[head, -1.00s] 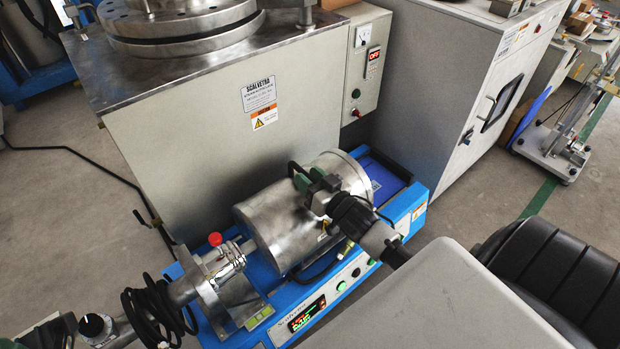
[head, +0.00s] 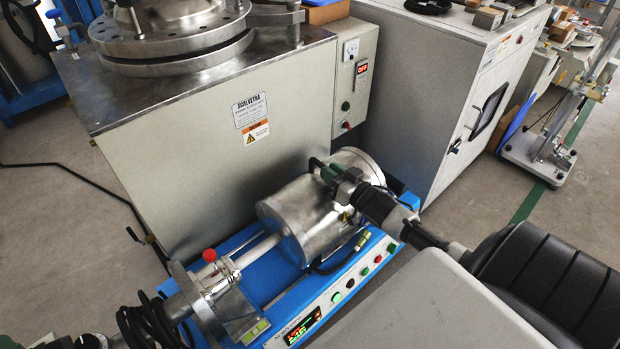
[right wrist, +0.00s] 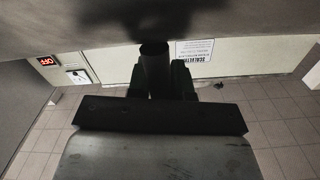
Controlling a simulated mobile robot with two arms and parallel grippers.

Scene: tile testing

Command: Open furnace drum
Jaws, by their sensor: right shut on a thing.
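The furnace drum (head: 300,215) is a shiny metal cylinder lying on a blue base (head: 360,262). A bare stretch of pale tube (head: 257,251) shows between its left end and the metal flange stand (head: 225,305). My right gripper (head: 330,173) reaches in from the right over the drum's top and is shut on the drum's dark handle (head: 315,164). In the right wrist view the handle (right wrist: 154,62) stands between the fingers (right wrist: 160,80). My left gripper is not in view.
A large grey cabinet (head: 220,150) stands close behind the drum. A second grey cabinet (head: 430,90) is at the right. The base's front panel carries buttons and a lit display (head: 303,326).

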